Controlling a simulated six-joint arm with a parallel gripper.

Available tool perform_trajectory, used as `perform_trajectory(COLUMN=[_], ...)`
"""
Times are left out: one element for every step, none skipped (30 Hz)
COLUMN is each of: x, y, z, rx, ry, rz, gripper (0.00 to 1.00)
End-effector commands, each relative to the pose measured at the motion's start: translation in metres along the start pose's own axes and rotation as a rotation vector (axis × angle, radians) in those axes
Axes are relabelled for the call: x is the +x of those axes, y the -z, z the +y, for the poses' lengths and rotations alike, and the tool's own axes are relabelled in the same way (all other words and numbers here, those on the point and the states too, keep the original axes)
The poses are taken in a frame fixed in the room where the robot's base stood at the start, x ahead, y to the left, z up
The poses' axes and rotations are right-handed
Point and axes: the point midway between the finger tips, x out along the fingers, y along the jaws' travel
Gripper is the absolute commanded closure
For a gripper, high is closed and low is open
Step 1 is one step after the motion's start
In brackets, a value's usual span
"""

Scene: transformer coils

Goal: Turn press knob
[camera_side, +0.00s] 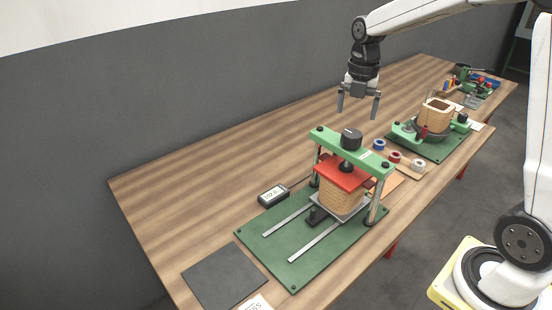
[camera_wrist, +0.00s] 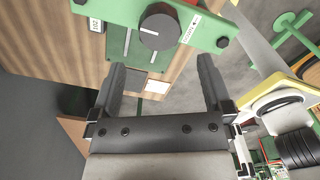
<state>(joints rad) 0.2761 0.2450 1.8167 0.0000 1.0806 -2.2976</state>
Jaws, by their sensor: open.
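The press knob (camera_side: 351,137) is a black cylinder on top of the green press crossbar (camera_side: 330,140). In the wrist view the knob (camera_wrist: 159,27) shows from above with a white line on it, near the top edge. Below the crossbar a red plate (camera_side: 342,177) lies over a wooden coil (camera_side: 341,198). My gripper (camera_side: 358,106) is open and empty, hanging above and behind the press, apart from the knob. In the wrist view its two fingers (camera_wrist: 163,82) point up the picture, and the knob lies beyond their tips.
The press stands on a green base (camera_side: 290,262) with two rails. A small display box (camera_side: 273,195) and a dark grey mat (camera_side: 224,277) lie nearby. Coloured spools (camera_side: 394,157) and a second green fixture (camera_side: 431,146) stand to the right. The table's far left is clear.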

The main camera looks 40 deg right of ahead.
Motion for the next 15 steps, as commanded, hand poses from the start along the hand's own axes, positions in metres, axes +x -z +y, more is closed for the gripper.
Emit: perform_trajectory(x=[0.001, 0.002, 0.004, 0.005, 0.007, 0.01, 0.012, 0.015, 0.019, 0.022, 0.026, 0.031, 0.035, 0.038, 0.043], y=[0.0, 0.0, 0.0, 0.0, 0.0, 0.0, 0.0, 0.0, 0.0, 0.001, 0.001, 0.001, 0.0, 0.001, 0.001], z=[0.0, 0.0, 0.0, 0.0, 0.0, 0.0, 0.0, 0.0, 0.0, 0.0, 0.0, 0.0, 0.0, 0.0, 0.0], rx=[0.001, 0.001, 0.001, 0.001, 0.001, 0.002, 0.002, 0.002, 0.002, 0.002, 0.002, 0.002, 0.002, 0.002, 0.002], ry=[0.001, 0.001, 0.001, 0.001, 0.001, 0.001, 0.001, 0.002, 0.001, 0.002, 0.002, 0.002, 0.002, 0.002, 0.002], rz=[0.001, 0.001, 0.001, 0.001, 0.0, 0.001, 0.001, 0.002, 0.001, 0.002, 0.002, 0.002, 0.002, 0.002, 0.002], gripper=[0.0, 0.0, 0.0, 0.0, 0.0, 0.0, 0.0, 0.0, 0.0, 0.0, 0.0, 0.0, 0.0, 0.0, 0.0])
